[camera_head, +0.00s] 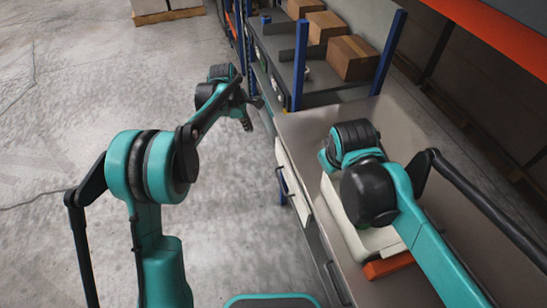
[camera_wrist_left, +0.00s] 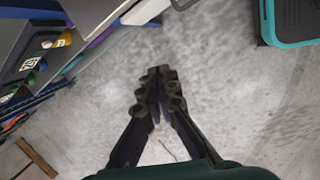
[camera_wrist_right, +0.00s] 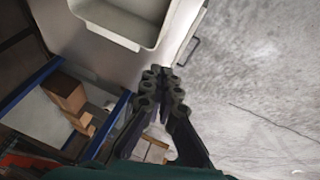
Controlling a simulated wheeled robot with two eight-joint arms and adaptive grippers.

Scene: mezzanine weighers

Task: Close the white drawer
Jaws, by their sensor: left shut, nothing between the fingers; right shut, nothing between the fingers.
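The white drawer (camera_head: 294,188) is on the left side of the grey workbench in the head view, with a dark bar handle on its front. A pale front with a dark handle shows at the top of the left wrist view; how far the drawer stands out is hard to tell. My left gripper (camera_head: 247,120) is shut and empty over the floor, beyond the drawer and apart from it. Its fingers (camera_wrist_left: 159,92) meet in the left wrist view. My right gripper (camera_wrist_right: 163,88) is shut and empty above the bench; my right arm hides it in the head view.
A white bin (camera_head: 345,218) stands on the workbench (camera_head: 300,125) under my right arm, and an orange object (camera_head: 388,265) lies beside it. Cardboard boxes (camera_head: 351,58) sit on a blue-posted rack at the back. The concrete floor (camera_head: 60,120) on the left is mostly clear.

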